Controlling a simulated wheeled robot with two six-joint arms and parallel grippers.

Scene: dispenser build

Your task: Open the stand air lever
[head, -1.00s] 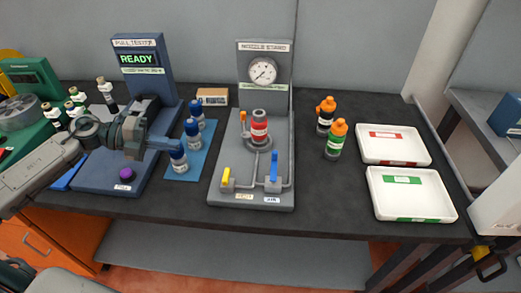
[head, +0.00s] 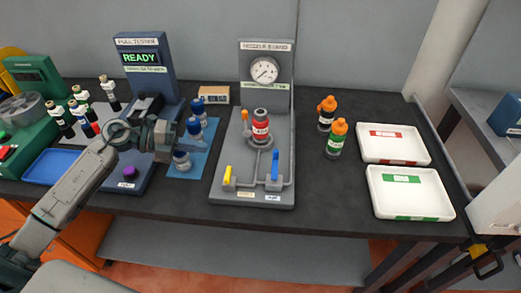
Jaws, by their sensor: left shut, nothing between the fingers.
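The nozzle stand (head: 225,195) stands mid-table with a round gauge (head: 263,70) on its back panel. Its blue lever (head: 275,165), above the label that seems to read AIR (head: 272,197), points up. A yellow lever (head: 228,175) stands to its left, also roughly upright. A red bottle-like part (head: 261,126) sits in the stand's holder. My left gripper (head: 183,139) is shut and empty, left of the stand and apart from both levers. It partly hides the blue-capped bottles. My right gripper does not show.
Blue-capped bottles (head: 196,128) stand on a blue mat (head: 203,158) between the pull tester (head: 146,70) and the stand. Two orange-capped bottles (head: 337,139) and two white trays (head: 410,192) are to the right. The table in front of the stand is clear.

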